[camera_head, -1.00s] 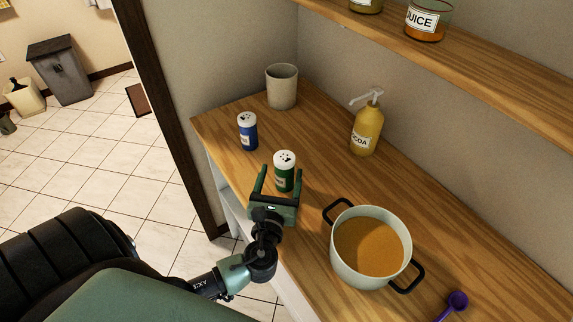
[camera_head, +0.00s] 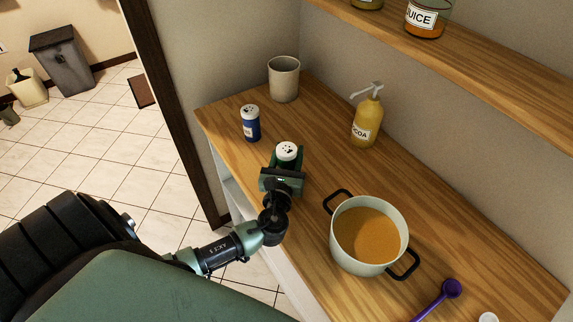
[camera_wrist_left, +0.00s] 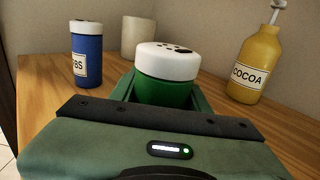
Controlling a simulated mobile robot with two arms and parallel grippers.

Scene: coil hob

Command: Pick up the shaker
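A green shaker (camera_head: 288,152) with a white holed lid stands upright on the wooden counter. My left gripper (camera_head: 287,163) is around its body, with one finger on each side. In the left wrist view the green shaker (camera_wrist_left: 167,78) sits between the two green fingers, which look pressed close to it. Its lower part is hidden by the gripper. A blue shaker (camera_head: 251,124) with a white lid and a label stands farther back to the left. It also shows in the left wrist view (camera_wrist_left: 87,55). My right gripper is not in view.
A beige cup (camera_head: 284,80) stands at the back. A yellow cocoa pump bottle (camera_head: 367,122) is to the right. A pot (camera_head: 369,236) of orange-brown liquid and a purple spoon (camera_head: 451,289) are nearer. A shelf (camera_head: 470,62) hangs above. The counter's left edge is close.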

